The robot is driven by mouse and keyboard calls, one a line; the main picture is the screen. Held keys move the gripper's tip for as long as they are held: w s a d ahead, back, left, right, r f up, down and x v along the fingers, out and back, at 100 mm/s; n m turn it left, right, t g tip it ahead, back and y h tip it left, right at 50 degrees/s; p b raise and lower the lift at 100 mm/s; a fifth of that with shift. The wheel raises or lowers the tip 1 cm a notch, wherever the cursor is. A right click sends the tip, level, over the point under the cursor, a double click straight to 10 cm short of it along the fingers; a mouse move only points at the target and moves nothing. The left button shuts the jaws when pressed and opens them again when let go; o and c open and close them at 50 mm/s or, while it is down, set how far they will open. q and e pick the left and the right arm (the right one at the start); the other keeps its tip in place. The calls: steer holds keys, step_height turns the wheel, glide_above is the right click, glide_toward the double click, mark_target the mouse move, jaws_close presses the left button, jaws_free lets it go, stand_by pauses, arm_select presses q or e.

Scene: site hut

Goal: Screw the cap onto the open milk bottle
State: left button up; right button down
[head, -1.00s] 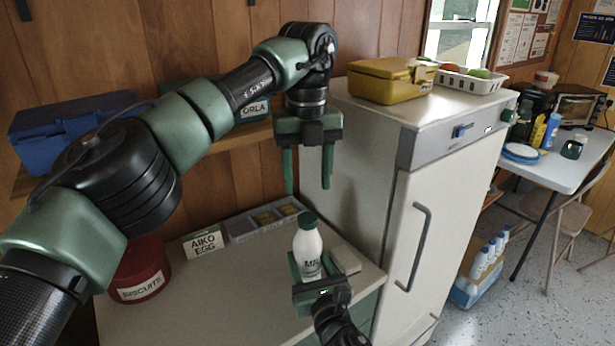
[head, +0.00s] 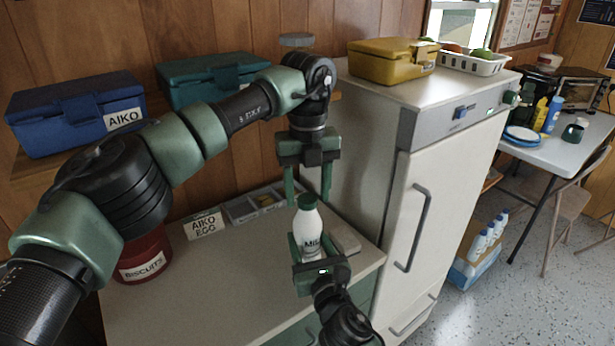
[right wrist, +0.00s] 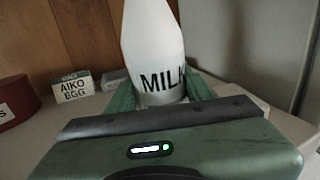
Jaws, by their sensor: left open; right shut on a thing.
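The white milk bottle (head: 307,228) stands upright over the right part of the counter. A dark green cap (head: 306,201) sits on its mouth; I cannot tell how tight it is. My right gripper (head: 306,245) is shut on the bottle's lower body. In the right wrist view the bottle (right wrist: 153,50) shows its MILK lettering between the green fingers, and its top is out of frame. My left gripper (head: 308,188) points straight down over the bottle, open, its fingertips on either side of the cap, with gaps showing.
The white fridge (head: 445,190) stands close on the right. The front left counter is clear.

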arm_select(q)
steer(key=shift+f, duration=0.2)
jaws_close()
steer(key=m, duration=0.4)
steer(key=shift+m, duration=0.3)
steer(key=m, duration=1.6)
steer(key=shift+o, duration=0.4)
jaws_free()
